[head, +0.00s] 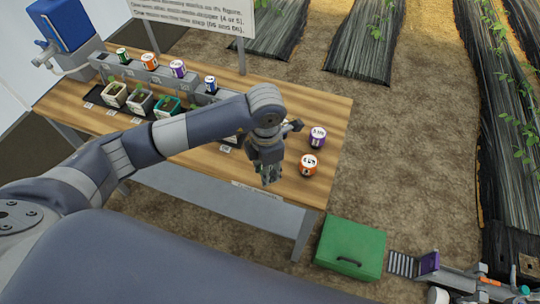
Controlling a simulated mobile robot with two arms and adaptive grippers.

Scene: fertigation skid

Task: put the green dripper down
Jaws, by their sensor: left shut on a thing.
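My left gripper (268,174) reaches in from the left and points down over the right part of the wooden table. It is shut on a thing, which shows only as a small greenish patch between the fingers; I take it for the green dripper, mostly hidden. An orange dripper (308,165) and a purple dripper (318,137) stand upright on the table just right of the gripper, apart from it. Another green-marked dripper (122,56) stands in the grey rack at the back left.
The wooden table (335,110) has free room at its back right. The grey rack (140,72) also holds orange, purple and blue drippers, with potted seedlings (140,101) in front. A green box (350,248) stands on the ground beyond the table's right front corner.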

